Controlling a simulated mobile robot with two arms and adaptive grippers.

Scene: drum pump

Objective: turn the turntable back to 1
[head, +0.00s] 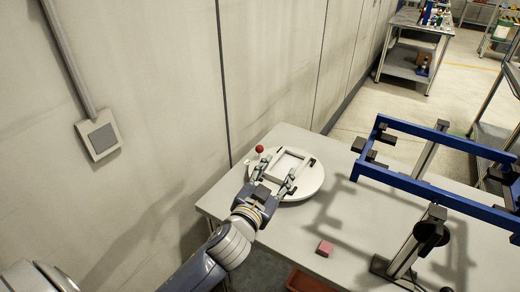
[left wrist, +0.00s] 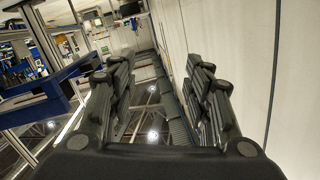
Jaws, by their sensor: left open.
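The turntable (head: 312,187) is a round white disc on the grey table, with a raised square frame (head: 299,153) on top. A red ball (head: 259,149) shows at the disc's far left edge. No number can be read on it. My left gripper (head: 275,173) is open over the near left part of the disc and hides some of it. I cannot tell whether it touches the disc. In the left wrist view the fingers (left wrist: 160,85) stand apart with nothing held between them. My right gripper is in neither view.
A pink block (head: 324,248) lies near the table's front edge. A blue frame on metal posts (head: 430,196) with black clamps stands on the right of the table (head: 345,205). The wall (head: 165,90) rises close behind and left of the disc.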

